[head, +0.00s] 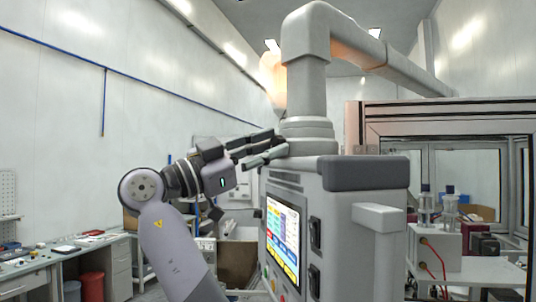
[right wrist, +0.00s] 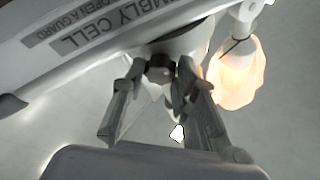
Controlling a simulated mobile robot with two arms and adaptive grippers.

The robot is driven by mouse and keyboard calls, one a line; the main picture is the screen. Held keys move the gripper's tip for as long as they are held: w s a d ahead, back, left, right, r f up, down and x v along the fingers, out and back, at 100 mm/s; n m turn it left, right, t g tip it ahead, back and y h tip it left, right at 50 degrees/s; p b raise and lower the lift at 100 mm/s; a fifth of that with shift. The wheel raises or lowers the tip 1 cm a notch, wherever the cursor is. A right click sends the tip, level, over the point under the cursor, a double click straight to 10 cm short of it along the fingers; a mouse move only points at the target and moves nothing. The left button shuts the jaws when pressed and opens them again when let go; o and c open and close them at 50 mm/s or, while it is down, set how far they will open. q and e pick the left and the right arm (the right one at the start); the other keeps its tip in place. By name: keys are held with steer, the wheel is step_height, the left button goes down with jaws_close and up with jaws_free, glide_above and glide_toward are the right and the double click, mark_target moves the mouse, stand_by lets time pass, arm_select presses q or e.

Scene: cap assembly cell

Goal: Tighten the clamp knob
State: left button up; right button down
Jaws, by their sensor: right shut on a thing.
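The clamp knob (right wrist: 160,66) is a small dark piece at the collar of the swivel joint in the right wrist view. My right gripper (right wrist: 160,78) has one finger on each side of it and is shut on it. In the head view my right gripper (head: 277,143) reaches in from the left to the grey collar (head: 309,140) on top of the control panel box (head: 338,205). The knob is hidden behind the fingers there. My left gripper does not show.
A grey support tube (head: 307,85) rises from the collar and bends away to the back right. A framed cell (head: 450,108) stands right; a workbench (head: 65,252) stands left.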

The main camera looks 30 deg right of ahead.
steer(key=c, duration=1.3)
jaws_free()
steer(key=shift+n, duration=0.3)
